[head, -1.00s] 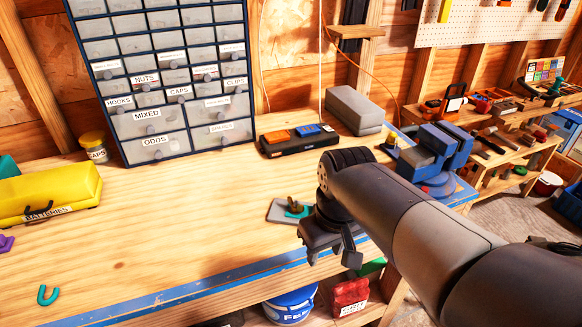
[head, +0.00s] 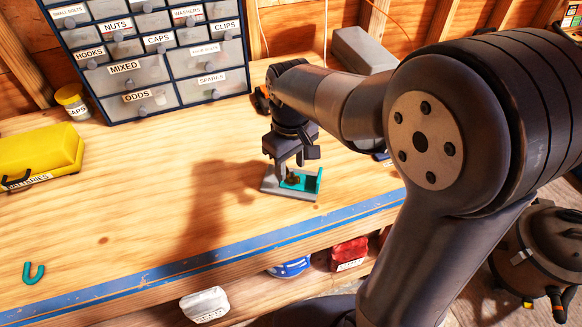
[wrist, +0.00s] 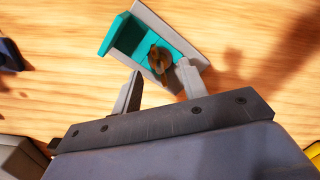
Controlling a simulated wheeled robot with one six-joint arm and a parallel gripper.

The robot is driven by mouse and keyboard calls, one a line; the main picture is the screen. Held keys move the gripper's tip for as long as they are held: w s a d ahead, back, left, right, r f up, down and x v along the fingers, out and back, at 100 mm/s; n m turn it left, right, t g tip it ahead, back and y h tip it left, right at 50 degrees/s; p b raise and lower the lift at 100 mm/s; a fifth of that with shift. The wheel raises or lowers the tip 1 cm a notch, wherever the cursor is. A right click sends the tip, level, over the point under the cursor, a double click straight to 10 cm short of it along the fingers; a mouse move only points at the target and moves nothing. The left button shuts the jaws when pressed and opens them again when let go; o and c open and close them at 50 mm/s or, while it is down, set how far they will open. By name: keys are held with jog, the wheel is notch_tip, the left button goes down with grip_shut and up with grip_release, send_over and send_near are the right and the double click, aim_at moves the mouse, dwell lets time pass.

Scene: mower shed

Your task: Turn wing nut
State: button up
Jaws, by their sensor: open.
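The wing nut (wrist: 158,62) is brass-brown and sits on a teal bracket (wrist: 125,38) fixed on a grey plate (wrist: 170,22) on the workbench. In the head view the wing nut (head: 292,178) is small and partly hidden by my gripper, with the teal bracket (head: 312,181) to its right. My gripper (wrist: 157,78) is open and empty, pointing down over the plate. In the wrist view its two fingers lie to either side and short of the wing nut, the right finger closer to it. I cannot tell whether a finger touches it.
A drawer cabinet (head: 150,60), a yellow batteries case (head: 40,152) and a caps jar (head: 74,102) stand at the back and left of the bench. A teal U-shaped piece (head: 33,273) lies near the front edge. The bench middle is clear.

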aim_at(291, 178)
jog(key=shift+f, duration=1.2)
jog(key=shift+c, duration=0.5)
grip_shut()
